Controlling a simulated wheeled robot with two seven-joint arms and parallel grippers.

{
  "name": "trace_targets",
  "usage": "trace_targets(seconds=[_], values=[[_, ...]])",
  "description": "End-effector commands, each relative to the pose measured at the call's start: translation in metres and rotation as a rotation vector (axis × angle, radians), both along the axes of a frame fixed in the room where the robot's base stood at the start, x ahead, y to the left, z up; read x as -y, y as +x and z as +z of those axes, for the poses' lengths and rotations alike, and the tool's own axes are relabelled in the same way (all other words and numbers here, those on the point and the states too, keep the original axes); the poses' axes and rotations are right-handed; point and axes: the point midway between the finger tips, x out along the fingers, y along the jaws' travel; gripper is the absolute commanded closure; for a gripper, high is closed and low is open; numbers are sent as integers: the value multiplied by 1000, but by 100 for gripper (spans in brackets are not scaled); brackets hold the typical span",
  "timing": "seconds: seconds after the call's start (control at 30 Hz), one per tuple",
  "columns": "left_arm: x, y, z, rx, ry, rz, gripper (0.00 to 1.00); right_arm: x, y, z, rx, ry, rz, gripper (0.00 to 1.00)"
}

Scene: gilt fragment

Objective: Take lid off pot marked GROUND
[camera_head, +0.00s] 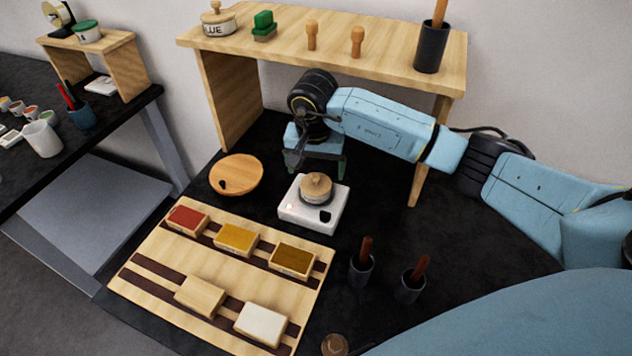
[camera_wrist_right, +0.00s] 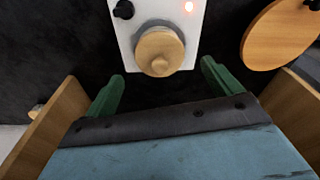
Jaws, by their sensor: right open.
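A small pot with a round wooden lid (camera_head: 316,186) sits on a white hot plate (camera_head: 292,213). The lid with its knob also shows at the top of the right wrist view (camera_wrist_right: 160,52). No marking on this pot is readable. Another lidded pot (camera_head: 217,22) on the shelf at the back has lettering that reads "LUE", its first letter unclear. My right gripper (camera_head: 316,168) is open and empty, behind the hot plate. In the right wrist view, its green fingertips (camera_wrist_right: 161,76) are spread to either side of the lid, apart from it. My left gripper is not in view.
A round wooden disc (camera_head: 237,174) lies left of the hot plate. A wooden board (camera_head: 165,262) with several coloured blocks lies in front. Two dark cups (camera_head: 361,272) with brown handles stand at the right. The wooden shelf (camera_head: 345,55) spans above my right gripper.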

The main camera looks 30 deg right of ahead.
Motion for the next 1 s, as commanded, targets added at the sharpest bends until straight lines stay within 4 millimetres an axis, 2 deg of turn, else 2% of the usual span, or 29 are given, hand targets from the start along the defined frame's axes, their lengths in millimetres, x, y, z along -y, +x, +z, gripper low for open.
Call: trace_targets(seconds=[0.2,0.5,0.87,1.0], values=[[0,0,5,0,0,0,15,2,1,-31,-3,3,-1,10],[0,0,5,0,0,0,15,3,2,-36,0,0,0,10],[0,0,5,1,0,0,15,3,2,-36,-1,1,0,55],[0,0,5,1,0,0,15,3,2,-35,0,0,0,58]])
